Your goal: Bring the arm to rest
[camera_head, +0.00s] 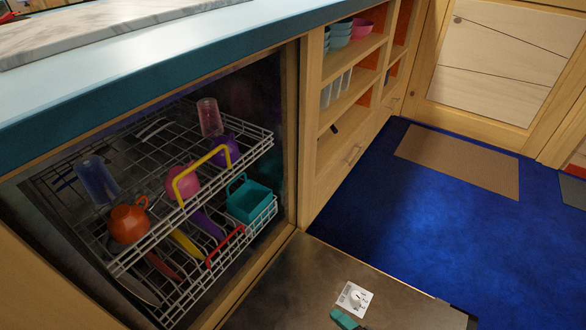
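My arm and my gripper do not show in this view, so whether the gripper is open or shut cannot be seen. An open dishwasher stands at the left, with its door (290,285) folded down flat. The upper rack (262,146) and lower rack (268,214) hold dishes. An orange cup (129,222), a blue glass (97,180), a pink glass (210,117) and a teal basket (249,200) are among them.
A blue-edged counter (200,60) runs above the dishwasher. Shelves (350,95) with bowls stand right of it. A white square fitting (354,298) and a teal piece (345,320) are on the lowered door. Blue floor (420,230) lies open at right, with a brown mat (458,160).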

